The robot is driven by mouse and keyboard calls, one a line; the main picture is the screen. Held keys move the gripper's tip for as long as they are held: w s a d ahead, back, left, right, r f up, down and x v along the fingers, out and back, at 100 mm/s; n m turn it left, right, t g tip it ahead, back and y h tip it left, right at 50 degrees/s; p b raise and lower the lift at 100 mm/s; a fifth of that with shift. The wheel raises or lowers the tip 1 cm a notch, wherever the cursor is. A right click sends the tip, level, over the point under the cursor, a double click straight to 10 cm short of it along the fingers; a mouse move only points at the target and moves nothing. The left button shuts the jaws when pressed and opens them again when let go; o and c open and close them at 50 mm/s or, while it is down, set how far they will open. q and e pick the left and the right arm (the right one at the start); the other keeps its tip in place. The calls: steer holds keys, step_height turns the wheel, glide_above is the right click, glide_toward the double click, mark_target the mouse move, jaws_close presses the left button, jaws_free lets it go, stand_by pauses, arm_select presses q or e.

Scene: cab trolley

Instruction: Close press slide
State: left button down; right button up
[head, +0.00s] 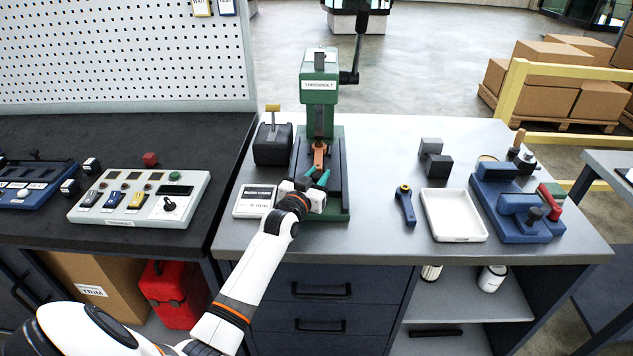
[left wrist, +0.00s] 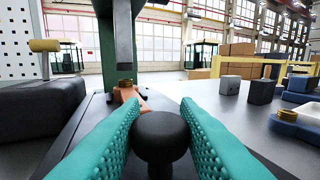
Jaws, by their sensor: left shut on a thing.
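The green press (head: 319,95) stands on the grey bench, its ram above a dark base with side rails. An orange slide piece (head: 319,153) sits under the ram. In the left wrist view the orange piece (left wrist: 131,95) carries a brass ring (left wrist: 125,88) just below the ram (left wrist: 124,40). My left gripper (head: 318,177) is at the front of the press base. Its teal fingers are shut on a round black knob (left wrist: 160,135) in front of the orange piece. The link between knob and orange piece is mostly hidden. My right gripper is out of view.
A dark block with a wooden-topped handle (head: 272,145) stands left of the press, and a small display box (head: 255,201) near its front left. A blue-handled tool (head: 405,206), white tray (head: 453,229) and blue fixture (head: 516,205) lie to the right. The press lever (head: 350,77) sticks out right.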

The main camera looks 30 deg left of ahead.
arm_select(q)
steer(key=c, duration=1.5)
jaws_free()
steer(key=shift+r, duration=0.15)
steer(key=shift+c, duration=0.2)
steer(key=shift+o, duration=1.4)
steer(key=shift+w+a, duration=0.1)
steer(key=shift+o, duration=0.6)
steer(key=shift+w+f, duration=0.15)
steer(key=shift+f, duration=0.05)
steer(key=s, duration=0.4)
steer(key=s+d, duration=0.1)
steer(key=s, duration=0.3)
steer(key=s+d, duration=0.1)
steer(key=s, duration=0.3)
steer(key=shift+b, duration=0.4)
